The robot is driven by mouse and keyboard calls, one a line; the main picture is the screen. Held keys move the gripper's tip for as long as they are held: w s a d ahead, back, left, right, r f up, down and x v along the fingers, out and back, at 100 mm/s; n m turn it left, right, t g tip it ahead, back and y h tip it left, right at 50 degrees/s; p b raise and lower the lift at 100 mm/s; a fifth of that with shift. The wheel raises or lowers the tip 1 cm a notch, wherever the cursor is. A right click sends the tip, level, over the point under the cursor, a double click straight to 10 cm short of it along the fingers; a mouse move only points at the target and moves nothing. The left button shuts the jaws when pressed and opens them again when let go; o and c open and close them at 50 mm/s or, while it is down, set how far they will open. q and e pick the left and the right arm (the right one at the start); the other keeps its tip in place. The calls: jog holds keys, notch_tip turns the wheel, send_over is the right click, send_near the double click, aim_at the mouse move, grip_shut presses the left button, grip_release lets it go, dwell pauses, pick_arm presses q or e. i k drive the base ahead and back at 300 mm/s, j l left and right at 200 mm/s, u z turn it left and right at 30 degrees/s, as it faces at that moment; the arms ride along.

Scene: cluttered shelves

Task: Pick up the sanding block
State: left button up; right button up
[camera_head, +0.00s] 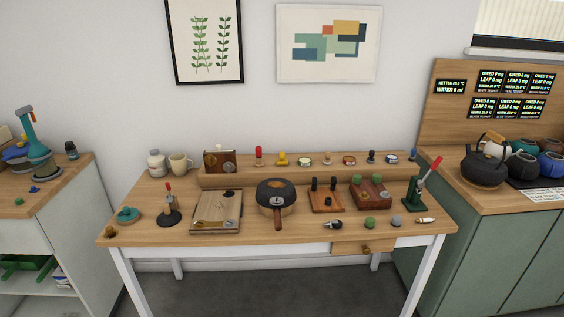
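I cannot make out for certain which thing is the sanding block. On the middle table, a reddish-brown block (371,198) with green rounded knobs on top stands right of centre. An orange-brown wooden board (322,204) with black upright pegs lies just left of it. A brown box-like piece (219,161) sits at the back left on the raised wooden ledge. Neither of my grippers shows in the head view.
The wooden table (290,239) also holds a dark round pan-like thing (275,193), a pale wooden board (216,212), a green lever tool (415,193) and a small teal-topped thing (128,215). A drawer (350,248) sticks out at the front. A dark kettle (483,168) stands on the right counter.

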aim_at(282, 161)
jog(key=i+l+u, duration=0.1)
jog(key=u, duration=0.75)
jog(key=i+l+u, duration=0.1)
jog(key=l+u, duration=0.25)
jog(key=l, duration=0.15)
jog(key=i+l+u, duration=0.1)
jog(key=l+u, duration=0.3)
jog(key=l, duration=0.1)
